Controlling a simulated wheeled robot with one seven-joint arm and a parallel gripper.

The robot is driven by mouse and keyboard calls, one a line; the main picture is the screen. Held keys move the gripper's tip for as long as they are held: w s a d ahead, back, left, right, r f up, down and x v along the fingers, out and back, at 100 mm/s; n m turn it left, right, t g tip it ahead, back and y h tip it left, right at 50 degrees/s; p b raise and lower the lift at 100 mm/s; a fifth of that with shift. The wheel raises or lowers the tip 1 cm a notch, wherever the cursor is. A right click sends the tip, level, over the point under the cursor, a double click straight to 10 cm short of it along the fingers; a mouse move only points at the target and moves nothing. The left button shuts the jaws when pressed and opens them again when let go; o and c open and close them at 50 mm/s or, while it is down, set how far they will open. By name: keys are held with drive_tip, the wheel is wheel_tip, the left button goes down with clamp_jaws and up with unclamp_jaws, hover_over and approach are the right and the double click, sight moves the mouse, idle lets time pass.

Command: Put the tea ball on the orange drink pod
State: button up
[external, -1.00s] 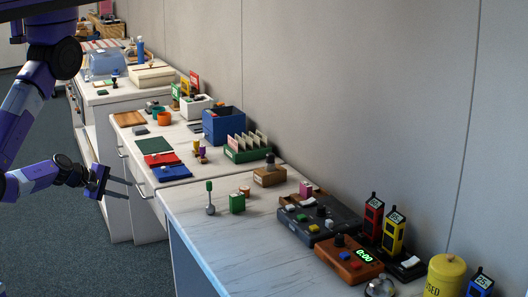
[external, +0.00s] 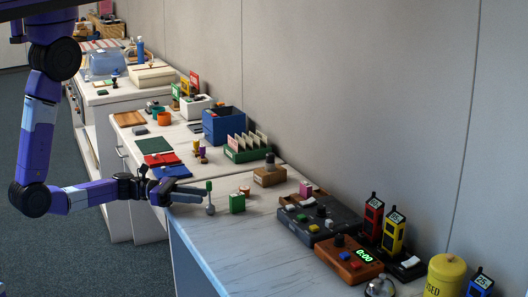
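The tea ball (external: 210,210) seems to be the small silver ball with a thin stem and green top, standing upright near the left edge of the front counter. The orange drink pod (external: 245,191) is a small orange cylinder behind and to the right of it, partly hidden by a green box. My gripper (external: 204,196) is low over the counter edge, coming from the left. Its two fingers are spread, with their tips at the tea ball's stem. I cannot tell whether they touch it.
The green box (external: 237,203) stands just right of the tea ball. Behind are a brown block (external: 269,177) and a pink box (external: 306,188). A dark control panel (external: 318,222) and an orange timer box (external: 347,262) lie to the right. The front counter (external: 235,247) is clear.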

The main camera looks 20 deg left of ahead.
sight(210, 203)
drive_tip(key=d, duration=0.4)
drive_tip(key=shift+w+d+r, duration=0.2)
drive_tip(key=shift+r, duration=0.1)
clamp_jaws()
